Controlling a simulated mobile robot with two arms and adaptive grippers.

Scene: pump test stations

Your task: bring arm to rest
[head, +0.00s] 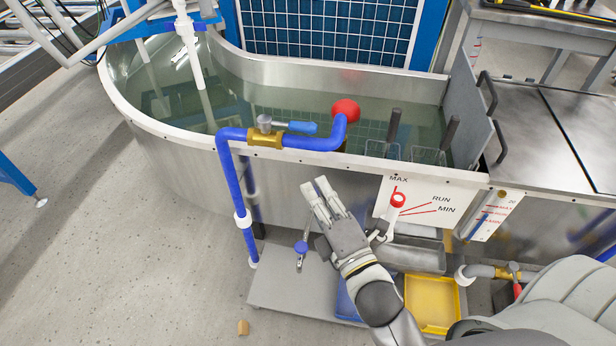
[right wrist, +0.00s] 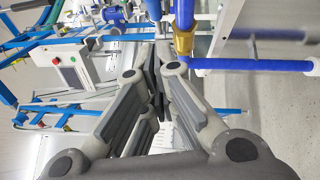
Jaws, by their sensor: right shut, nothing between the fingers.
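My right gripper (head: 325,200) is in front of the steel tank's wall, left of the MAX/RUN/MIN plate. Its fingers are together with nothing between them. It also shows in the right wrist view (right wrist: 155,75), its fingers closed against each other. My right arm (head: 385,305) comes in from the lower right of the head view. The gripper looks apart from the tank and the blue pipe. My left gripper is in neither view.
The water tank (head: 180,148) has a blue pipe (head: 232,185) with a brass valve (head: 264,136) at its rim. A red-knobbed gauge plate (head: 420,205) is right of the gripper. Below are a grey platform (head: 285,285) and yellow tray (head: 432,303). Open floor (head: 120,270) lies left.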

